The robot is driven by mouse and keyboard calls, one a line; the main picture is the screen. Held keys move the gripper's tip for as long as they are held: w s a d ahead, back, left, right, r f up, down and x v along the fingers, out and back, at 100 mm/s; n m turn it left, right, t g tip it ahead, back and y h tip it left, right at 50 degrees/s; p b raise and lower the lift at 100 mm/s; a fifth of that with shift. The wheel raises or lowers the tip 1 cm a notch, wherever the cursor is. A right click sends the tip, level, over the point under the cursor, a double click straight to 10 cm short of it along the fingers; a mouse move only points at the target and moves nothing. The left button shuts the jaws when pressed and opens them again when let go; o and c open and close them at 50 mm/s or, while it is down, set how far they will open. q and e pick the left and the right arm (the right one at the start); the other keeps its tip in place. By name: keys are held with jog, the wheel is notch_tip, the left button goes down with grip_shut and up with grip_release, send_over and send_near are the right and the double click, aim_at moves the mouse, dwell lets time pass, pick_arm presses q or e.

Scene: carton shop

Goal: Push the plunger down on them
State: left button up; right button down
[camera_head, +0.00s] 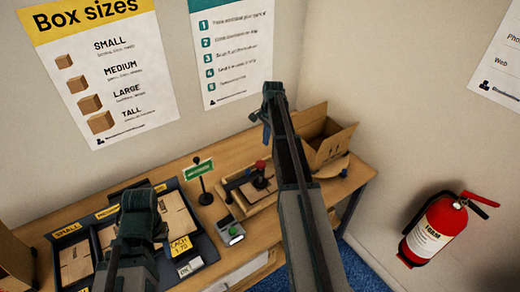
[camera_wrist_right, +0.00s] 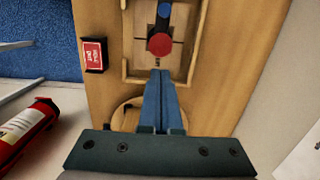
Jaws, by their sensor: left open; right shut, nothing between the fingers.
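The plunger has a round red knob (camera_head: 261,166) on a dark stem, standing upright in a wooden fixture (camera_head: 232,187) on the bench. In the right wrist view the red knob (camera_wrist_right: 160,44) lies just beyond the fingertips; a flat brown piece (camera_wrist_right: 178,62) shows under it. My right gripper (camera_wrist_right: 160,75) is shut and empty. I cannot tell whether it touches the knob.
Dark trays (camera_head: 204,246) of flat cartons stand at the left. A green sign (camera_head: 199,169) and a small device (camera_head: 231,232) stand between trays and fixture. An open carton (camera_head: 327,140) is behind right. A red box (camera_wrist_right: 93,53) lies beside the fixture. A fire extinguisher (camera_head: 438,231) hangs right.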

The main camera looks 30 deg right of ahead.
pick_arm(q)
notch_tip(320, 180, up, 3)
jog(key=shift+p, duration=0.95)
pick_arm(e)
notch_tip(320, 180, up, 3)
jog(key=shift+s+a, duration=0.1)
jog(key=shift+a, duration=0.05)
jog(key=shift+a, duration=0.1)
jog(key=s+a+f+n+h+b, duration=0.15)
jog(key=s+a+n, duration=0.3)
jog(key=a, duration=0.55)
jog(key=s+a+f+n+b, duration=0.2)
jog(key=s+a+n, duration=0.3)
jog(key=a, duration=0.5)
jog(key=s+a+f+n+b, duration=0.2)
jog(key=s+a+n, duration=0.3)
jog(key=a, duration=0.5)
pick_arm(q)
notch_tip(320, 180, down, 7)
jog(key=b, duration=0.1)
jog(key=shift+b, duration=0.35)
pick_arm(e)
jog(key=s+a+f+n, duration=0.1)
jog(key=s+a+n, duration=0.5)
jog(key=s, duration=0.6)
jog(key=shift+a+f+h, duration=0.35)
jog(key=shift+a+h, duration=0.1)
jog(key=shift+a, duration=0.3)
